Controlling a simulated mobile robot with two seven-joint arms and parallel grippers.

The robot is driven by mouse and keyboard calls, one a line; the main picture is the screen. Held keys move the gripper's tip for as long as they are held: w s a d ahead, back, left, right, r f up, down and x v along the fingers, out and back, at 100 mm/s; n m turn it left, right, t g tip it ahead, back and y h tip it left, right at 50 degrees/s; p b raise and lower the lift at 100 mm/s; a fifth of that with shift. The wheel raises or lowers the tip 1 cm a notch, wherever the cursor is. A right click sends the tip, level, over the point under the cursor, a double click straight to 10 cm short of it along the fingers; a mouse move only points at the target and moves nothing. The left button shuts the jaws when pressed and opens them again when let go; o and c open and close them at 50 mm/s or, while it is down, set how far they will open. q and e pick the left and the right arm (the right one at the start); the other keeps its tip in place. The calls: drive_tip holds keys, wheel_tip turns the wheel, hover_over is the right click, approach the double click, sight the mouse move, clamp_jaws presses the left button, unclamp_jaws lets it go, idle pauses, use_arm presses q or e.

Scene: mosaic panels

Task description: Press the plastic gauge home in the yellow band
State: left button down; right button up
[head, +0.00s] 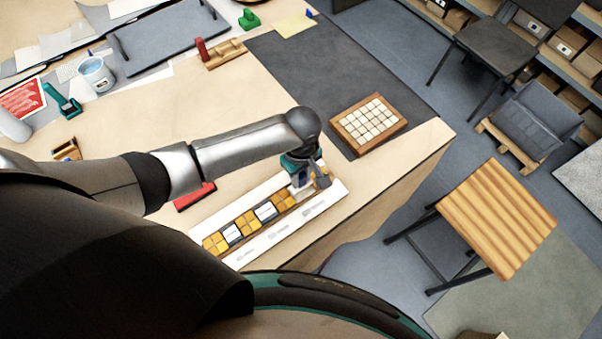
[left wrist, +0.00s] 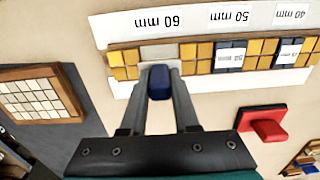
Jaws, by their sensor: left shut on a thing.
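The yellow band is a row of mostly yellow tiles (head: 243,223) in a wooden strip on a white board, with dark tiles and white labelled pieces among them. It also shows in the left wrist view (left wrist: 189,52). My left gripper (head: 305,180) is over the band's far right end in the head view. In the left wrist view its fingers (left wrist: 160,84) are shut on a blue grip, apparently the plastic gauge (left wrist: 159,82). A pale grey patch (left wrist: 160,52) lies in the band just beyond the grip, near "60 mm". I cannot tell whether the gauge touches it. My right gripper is not in view.
A wooden tray of pale tiles (head: 338,128) stands near the table corner. A red block with a handle (left wrist: 265,125) lies beside the band. The dark mat (head: 335,60) has clear room behind the tray. The table's edge is close to the board.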

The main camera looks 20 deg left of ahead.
sight(301, 174)
use_arm(q)
drive_tip(key=shift+f+b, duration=0.65)
drive_tip(key=shift+f, duration=0.5)
drive_tip(key=c, duration=0.6)
unclamp_jaws()
drive_tip(key=shift+r, duration=0.1)
wheel_tip(301, 174, up, 15)
drive_tip(key=shift+r+p, duration=0.1)
drive_tip(key=shift+p, duration=0.45)
